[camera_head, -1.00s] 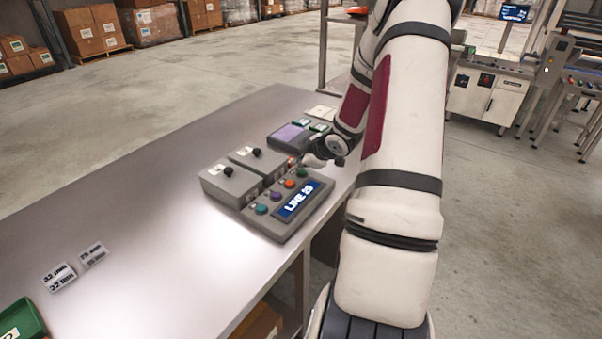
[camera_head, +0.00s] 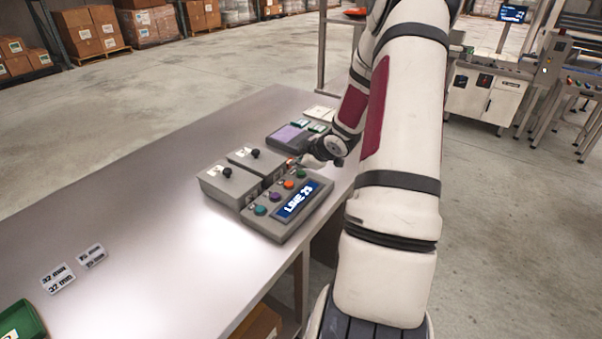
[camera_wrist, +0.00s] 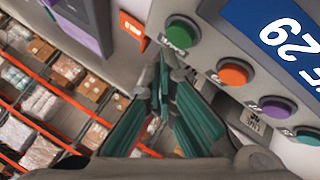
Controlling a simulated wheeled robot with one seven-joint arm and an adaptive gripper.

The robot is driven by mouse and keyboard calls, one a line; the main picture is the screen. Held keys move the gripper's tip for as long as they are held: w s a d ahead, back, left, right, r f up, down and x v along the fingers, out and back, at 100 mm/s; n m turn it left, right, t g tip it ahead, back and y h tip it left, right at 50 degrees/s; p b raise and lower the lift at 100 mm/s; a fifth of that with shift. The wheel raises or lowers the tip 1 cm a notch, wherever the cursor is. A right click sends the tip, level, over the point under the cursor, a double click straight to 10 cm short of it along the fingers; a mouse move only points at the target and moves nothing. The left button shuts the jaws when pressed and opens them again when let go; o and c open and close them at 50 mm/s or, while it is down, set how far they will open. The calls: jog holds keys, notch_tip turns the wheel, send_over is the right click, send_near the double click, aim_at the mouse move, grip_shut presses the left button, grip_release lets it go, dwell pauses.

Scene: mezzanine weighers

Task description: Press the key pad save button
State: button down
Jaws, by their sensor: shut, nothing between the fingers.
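The grey key pad (camera_head: 317,203) lies on the table's right side, with a blue display reading like "LINE 29". Its row of buttons shows a teal button (camera_head: 260,210), a purple button (camera_head: 275,196), an orange button (camera_head: 289,184) and a green button (camera_head: 302,172). In the wrist view the green button (camera_wrist: 182,32) is nearest my fingertips, with the orange button (camera_wrist: 235,73) to its right. The button labels are too small or partly hidden to read surely. My gripper (camera_wrist: 165,62) is shut and empty, by the green end of the row; contact cannot be told.
Two grey boxes with black knobs (camera_head: 227,171) (camera_head: 255,152) stand left of the key pad. A device with a purple panel (camera_head: 288,134) lies beyond. Printed cards (camera_head: 57,278) and a green tray (camera_head: 20,322) are at the near left. The middle of the table is clear.

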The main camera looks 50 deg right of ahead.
aim_at(299, 173)
jog(key=shift+f, duration=0.2)
jog(key=shift+f, duration=0.25)
jog(key=shift+f+b, duration=0.3)
jog(key=shift+f, duration=0.15)
dwell(0.8)
jog(key=shift+r, duration=0.15)
jog(key=shift+r+p, duration=0.75)
jog(key=shift+p, duration=0.15)
notch_tip(299, 173, up, 5)
jog(key=p, duration=0.4)
jog(key=shift+s+f, duration=0.1)
jog(key=shift+f, duration=0.05)
jog(key=shift+r, duration=0.2)
dwell(0.8)
